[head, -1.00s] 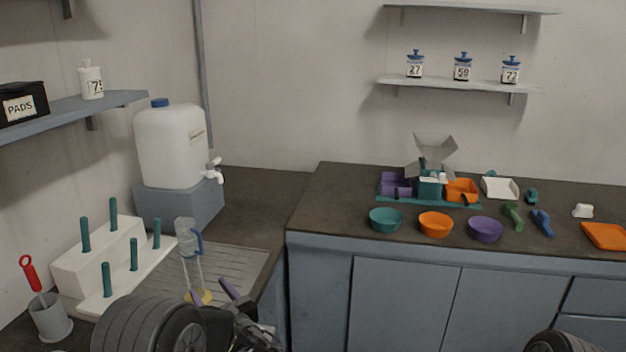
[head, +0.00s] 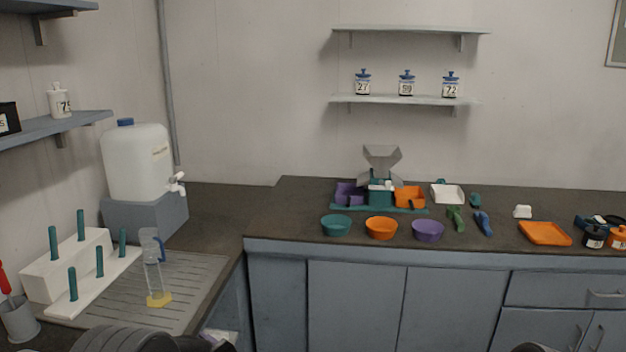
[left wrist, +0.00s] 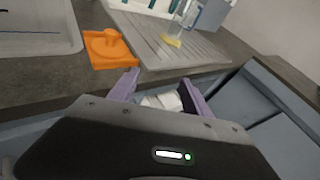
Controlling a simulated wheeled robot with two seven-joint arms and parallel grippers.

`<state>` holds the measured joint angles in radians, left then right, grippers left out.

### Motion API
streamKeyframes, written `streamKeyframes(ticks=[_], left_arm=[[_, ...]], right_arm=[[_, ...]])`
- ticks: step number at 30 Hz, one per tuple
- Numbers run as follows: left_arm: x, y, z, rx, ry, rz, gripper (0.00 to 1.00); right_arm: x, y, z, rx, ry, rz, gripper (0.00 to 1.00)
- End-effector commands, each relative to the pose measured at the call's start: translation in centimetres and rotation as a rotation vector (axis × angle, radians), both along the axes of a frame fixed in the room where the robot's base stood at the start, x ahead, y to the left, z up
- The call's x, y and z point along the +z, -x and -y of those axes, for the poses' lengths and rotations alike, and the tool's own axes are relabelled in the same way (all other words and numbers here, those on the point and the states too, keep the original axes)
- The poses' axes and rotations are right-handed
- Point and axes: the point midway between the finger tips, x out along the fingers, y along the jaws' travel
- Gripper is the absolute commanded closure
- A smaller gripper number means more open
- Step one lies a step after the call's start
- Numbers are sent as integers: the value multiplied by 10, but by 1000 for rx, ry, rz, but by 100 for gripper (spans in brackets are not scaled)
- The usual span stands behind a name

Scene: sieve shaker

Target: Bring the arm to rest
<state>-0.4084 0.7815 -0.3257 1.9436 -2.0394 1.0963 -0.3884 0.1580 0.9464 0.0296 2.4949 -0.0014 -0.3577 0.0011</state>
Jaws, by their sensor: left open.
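My left gripper (left wrist: 160,95) shows in the left wrist view with its two purple fingers apart and nothing between them. It hangs over the counter's front edge, in front of an orange piece (left wrist: 110,48) and the grey ribbed drainboard (left wrist: 200,55). In the head view only dark rounded parts of my left arm show at the bottom edge, and the left fingers are out of sight. A small dark part of my right arm shows at the bottom edge; the right gripper is out of view.
A clear cylinder with a yellow base (head: 154,270) stands on the drainboard beside a white peg rack (head: 70,262). A water container (head: 138,165) stands behind. Teal (head: 336,226), orange (head: 381,229) and purple (head: 428,231) bowls sit on the back counter before the hopper device (head: 381,180).

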Motion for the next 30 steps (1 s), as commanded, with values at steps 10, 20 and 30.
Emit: streamKeyframes(ticks=[10,20,30], left_arm=[[-124,86,40,212,493,-225,43],[-241,266,183,992,1410,-361,43],[-262,343,216,2036,1781,228,43]], right_arm=[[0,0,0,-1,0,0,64],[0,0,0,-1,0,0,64],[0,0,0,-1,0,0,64]])
